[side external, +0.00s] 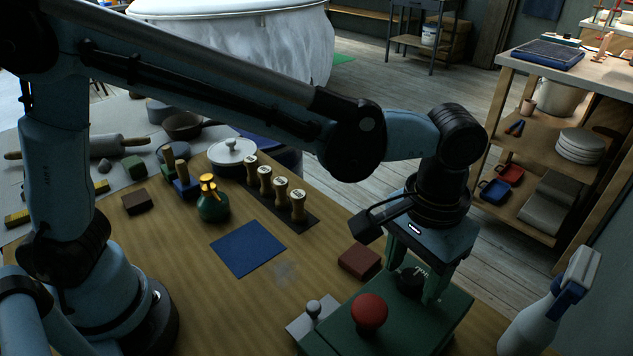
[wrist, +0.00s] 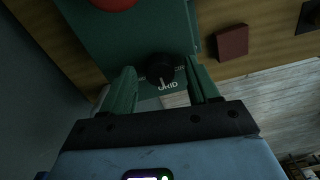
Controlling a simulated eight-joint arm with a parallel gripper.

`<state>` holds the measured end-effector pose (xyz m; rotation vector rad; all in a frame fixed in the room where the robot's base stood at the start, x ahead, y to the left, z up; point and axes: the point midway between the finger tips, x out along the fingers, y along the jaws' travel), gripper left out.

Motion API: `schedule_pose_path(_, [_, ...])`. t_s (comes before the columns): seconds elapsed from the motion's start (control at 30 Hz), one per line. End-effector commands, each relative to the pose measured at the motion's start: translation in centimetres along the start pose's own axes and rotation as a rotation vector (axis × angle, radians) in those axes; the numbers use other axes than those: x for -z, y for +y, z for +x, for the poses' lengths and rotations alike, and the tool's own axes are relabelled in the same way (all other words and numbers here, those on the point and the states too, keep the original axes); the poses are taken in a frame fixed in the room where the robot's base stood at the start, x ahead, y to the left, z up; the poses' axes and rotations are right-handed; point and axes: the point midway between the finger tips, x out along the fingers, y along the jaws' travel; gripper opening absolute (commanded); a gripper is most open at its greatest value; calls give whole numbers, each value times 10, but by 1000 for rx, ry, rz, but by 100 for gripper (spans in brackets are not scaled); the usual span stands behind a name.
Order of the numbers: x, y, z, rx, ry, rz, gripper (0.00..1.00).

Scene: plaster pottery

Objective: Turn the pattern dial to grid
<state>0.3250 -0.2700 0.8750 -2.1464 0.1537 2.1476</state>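The black round pattern dial (wrist: 158,67) sits on a green machine box (side external: 440,310). In the wrist view its pale pointer mark faces the word GRID (wrist: 168,87). In the side view the dial (side external: 410,281) shows between my fingers. My gripper (wrist: 160,72) is open, with one green finger on each side of the dial and a visible gap to it. In the side view my gripper (side external: 409,287) points down over the box top. Other labels around the dial are too small or hidden to read.
A red mushroom button (side external: 369,311) and a small grey knob (side external: 313,309) are left of the dial. A brown block (side external: 360,261) lies behind the box. A spray bottle (side external: 548,310) stands at right.

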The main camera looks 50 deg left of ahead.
Motion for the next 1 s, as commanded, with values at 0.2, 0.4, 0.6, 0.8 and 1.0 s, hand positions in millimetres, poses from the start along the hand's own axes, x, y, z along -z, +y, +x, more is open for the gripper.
schedule_pose_path(0.2, [0,0,0,0,0,0,60])
schedule_pose_path(0.4, [0,0,-8,0,1,0,60])
schedule_pose_path(0.6, [0,0,-38,0,1,0,60])
schedule_pose_path(0.8, [0,0,-74,0,0,0,60])
schedule_pose_path(1.0, [0,0,-103,0,0,0,60])
